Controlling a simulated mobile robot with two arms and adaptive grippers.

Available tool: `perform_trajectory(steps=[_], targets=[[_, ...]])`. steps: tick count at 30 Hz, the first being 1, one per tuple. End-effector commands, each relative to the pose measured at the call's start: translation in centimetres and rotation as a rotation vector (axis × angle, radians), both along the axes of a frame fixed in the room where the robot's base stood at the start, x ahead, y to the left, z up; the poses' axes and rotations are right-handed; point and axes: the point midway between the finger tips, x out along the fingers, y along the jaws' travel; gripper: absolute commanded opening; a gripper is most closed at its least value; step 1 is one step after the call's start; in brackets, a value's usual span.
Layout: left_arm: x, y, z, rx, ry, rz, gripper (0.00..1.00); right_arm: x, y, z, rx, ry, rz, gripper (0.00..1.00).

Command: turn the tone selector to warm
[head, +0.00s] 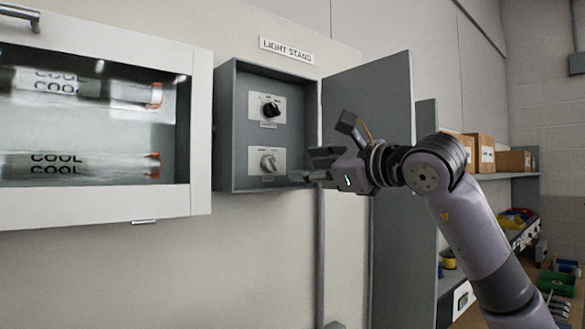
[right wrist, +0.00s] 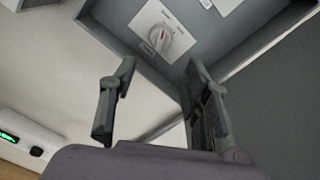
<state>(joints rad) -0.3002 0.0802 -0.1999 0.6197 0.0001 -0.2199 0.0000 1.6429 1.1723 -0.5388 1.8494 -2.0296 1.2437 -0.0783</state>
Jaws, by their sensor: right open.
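An open grey wall box (head: 229,135) under a "LIGHT STAND" sign holds two rotary knobs on white plates. The upper knob (head: 270,108) is black. The lower knob (head: 268,162) is grey. Their small labels are too small to read, so I cannot tell which is the tone selector. One light knob with a red mark (right wrist: 160,40) shows in the right wrist view, ahead of the fingertips. My right gripper (head: 309,167) is open and empty at the box's right front edge, level with the lower knob and apart from it. My left gripper is not in view.
The box's door (head: 372,98) stands open to the right, behind my right gripper. A glass-fronted white cabinet (head: 110,205) with tubes marked "COOL" (head: 85,165) hangs at the left. Shelves with cardboard boxes (head: 482,148) stand at the far right.

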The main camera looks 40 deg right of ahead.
Motion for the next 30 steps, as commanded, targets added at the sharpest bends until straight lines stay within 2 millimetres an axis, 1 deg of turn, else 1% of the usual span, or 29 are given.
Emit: perform_trajectory(steps=[1, 3, 8, 26, 30], targets=[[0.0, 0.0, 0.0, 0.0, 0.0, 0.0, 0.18, -0.8, -0.1, 0.0, -0.001, -0.001, 0.0, 0.44], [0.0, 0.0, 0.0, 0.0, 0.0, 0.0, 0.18, -1.7, -0.2, 0.0, 0.0, -0.001, -0.001, 0.44], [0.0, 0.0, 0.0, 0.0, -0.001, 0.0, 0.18, -2.7, -0.2, 0.0, 0.0, 0.0, 0.0, 0.44], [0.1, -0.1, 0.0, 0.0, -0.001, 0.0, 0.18, -2.8, -0.2, 0.0, 0.001, 0.001, 0.001, 0.44], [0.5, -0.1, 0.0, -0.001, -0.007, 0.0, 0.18, -2.8, -0.2, 0.0, 0.001, 0.0, 0.001, 0.44]])
